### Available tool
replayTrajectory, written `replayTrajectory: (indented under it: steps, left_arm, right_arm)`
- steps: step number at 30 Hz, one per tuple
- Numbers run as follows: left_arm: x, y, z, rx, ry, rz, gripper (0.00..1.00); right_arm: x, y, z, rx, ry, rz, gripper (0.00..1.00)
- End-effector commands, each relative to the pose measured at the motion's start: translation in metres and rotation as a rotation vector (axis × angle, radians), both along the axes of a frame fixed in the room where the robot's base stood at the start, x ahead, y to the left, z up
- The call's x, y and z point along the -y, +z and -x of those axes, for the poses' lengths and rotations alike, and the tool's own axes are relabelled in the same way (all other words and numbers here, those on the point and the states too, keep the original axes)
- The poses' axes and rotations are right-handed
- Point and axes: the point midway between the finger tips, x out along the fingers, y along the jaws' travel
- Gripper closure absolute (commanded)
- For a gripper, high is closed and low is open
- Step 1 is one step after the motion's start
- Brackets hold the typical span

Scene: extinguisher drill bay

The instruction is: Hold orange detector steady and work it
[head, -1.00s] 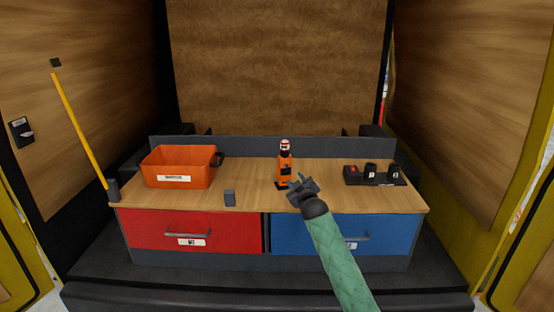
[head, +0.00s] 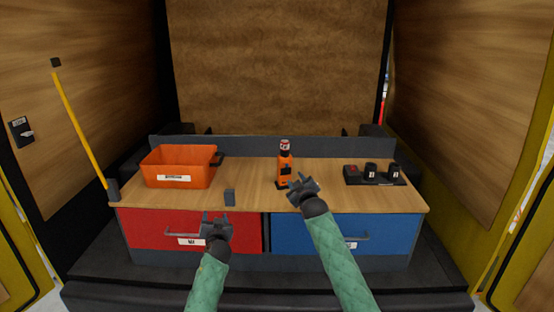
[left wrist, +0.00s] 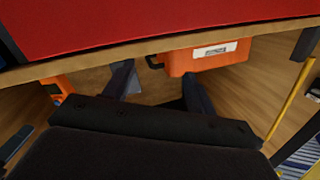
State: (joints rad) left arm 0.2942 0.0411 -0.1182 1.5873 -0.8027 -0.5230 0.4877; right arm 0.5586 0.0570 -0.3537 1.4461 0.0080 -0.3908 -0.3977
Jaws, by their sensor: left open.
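The orange detector (head: 284,163) stands upright on the wooden worktop, orange with a black base and a white and red top. It also shows at the left edge of the left wrist view (left wrist: 55,88). My right gripper (head: 299,180) is at the detector's lower right side, close to it; whether it touches or grips is unclear. My left gripper (head: 214,217) is open and empty in front of the red drawer, left of and below the detector. Its two fingers (left wrist: 155,85) show apart in the left wrist view.
An orange bin (head: 180,167) stands on the worktop (head: 248,172) at the left. A black holder (head: 374,180) is at the right. Below are a red drawer (head: 150,229) and a blue drawer (head: 395,228) with handles.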

Motion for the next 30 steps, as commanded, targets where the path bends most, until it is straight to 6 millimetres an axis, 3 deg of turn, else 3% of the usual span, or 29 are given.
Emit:
replayTrajectory:
  steps: [1, 6, 13, 18, 21, 30]
  left_arm:
    - [0.0, 0.026, -0.009, 0.041, 0.001, -0.007, 0.43]
    - [0.002, 0.104, -0.033, 0.179, -0.003, -0.023, 0.43]
    - [0.026, 0.199, -0.067, 0.391, -0.082, -0.012, 0.43]
    - [0.058, 0.224, -0.09, 0.473, -0.205, 0.023, 0.43]
    - [0.079, 0.229, -0.102, 0.49, -0.289, 0.049, 0.43]
    - [0.143, 0.222, -0.138, 0.427, -0.538, 0.145, 0.43]
  right_arm:
    - [0.0, 0.0, 0.0, 0.0, 0.0, 0.0, 0.64]
    - [0.0, 0.0, 0.0, 0.0, 0.0, 0.0, 0.64]
    - [0.0, 0.0, 0.0, 0.0, 0.0, 0.0, 0.64]
    - [0.0, 0.0, 0.0, 0.0, 0.0, 0.0, 0.64]
    - [0.0, 0.0, 0.0, 0.0, 0.0, 0.0, 0.64]
    - [0.0, 0.0, 0.0, 0.0, 0.0, 0.0, 0.64]
